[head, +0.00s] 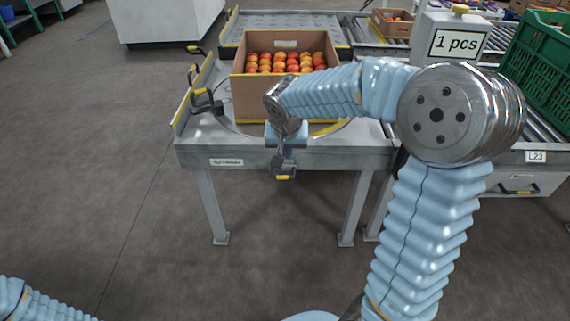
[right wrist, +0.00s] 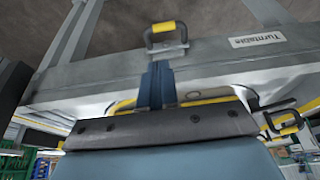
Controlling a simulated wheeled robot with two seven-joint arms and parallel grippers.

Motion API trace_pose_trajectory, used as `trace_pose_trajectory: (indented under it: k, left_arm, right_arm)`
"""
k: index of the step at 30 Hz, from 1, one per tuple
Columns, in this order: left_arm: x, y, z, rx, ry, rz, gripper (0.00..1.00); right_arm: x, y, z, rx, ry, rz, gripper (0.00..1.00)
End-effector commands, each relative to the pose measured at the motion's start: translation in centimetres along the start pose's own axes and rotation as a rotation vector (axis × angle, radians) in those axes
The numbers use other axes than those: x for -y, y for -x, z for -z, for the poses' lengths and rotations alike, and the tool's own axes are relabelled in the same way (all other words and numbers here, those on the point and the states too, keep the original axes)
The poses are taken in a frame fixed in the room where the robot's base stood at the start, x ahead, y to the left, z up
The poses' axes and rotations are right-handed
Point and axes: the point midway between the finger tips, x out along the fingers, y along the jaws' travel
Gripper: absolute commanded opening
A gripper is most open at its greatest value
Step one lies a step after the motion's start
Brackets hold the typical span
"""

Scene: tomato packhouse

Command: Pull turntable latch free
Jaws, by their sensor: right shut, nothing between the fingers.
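The turntable latch (head: 284,177) is a small grey bracket with a yellow grip on the front edge of the grey turntable table (head: 330,158). The latch (right wrist: 165,28) also shows upright in the right wrist view. My right gripper (head: 284,162) is at the front edge, just above the latch in the head view. In the wrist view its blue fingers (right wrist: 157,68) are closed together, empty, with their tips just short of the latch's bracket. I cannot tell whether they touch it. The round turntable plate is mostly hidden under a carton. My left gripper is out of view.
A cardboard carton (head: 256,99) of red and orange tomatoes stands on the turntable. Black and yellow handles (head: 205,101) sit at the table's left side. The floor left is clear.

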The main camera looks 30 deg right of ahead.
Motion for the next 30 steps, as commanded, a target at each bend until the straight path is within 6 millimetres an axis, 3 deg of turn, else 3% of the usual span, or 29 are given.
trace_pose_trajectory:
  k: [16,21,30]
  left_arm:
    - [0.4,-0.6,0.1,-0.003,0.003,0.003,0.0]
    - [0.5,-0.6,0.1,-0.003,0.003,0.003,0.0]
    - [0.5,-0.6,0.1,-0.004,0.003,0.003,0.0]
  right_arm:
    - [0.0,-8.5,-0.1,0.003,0.001,-0.002,0.0]
    - [0.0,-9.7,-0.1,0.001,0.001,0.0,0.0]
    - [0.0,-9.9,-0.1,0.001,0.001,0.0,0.0]
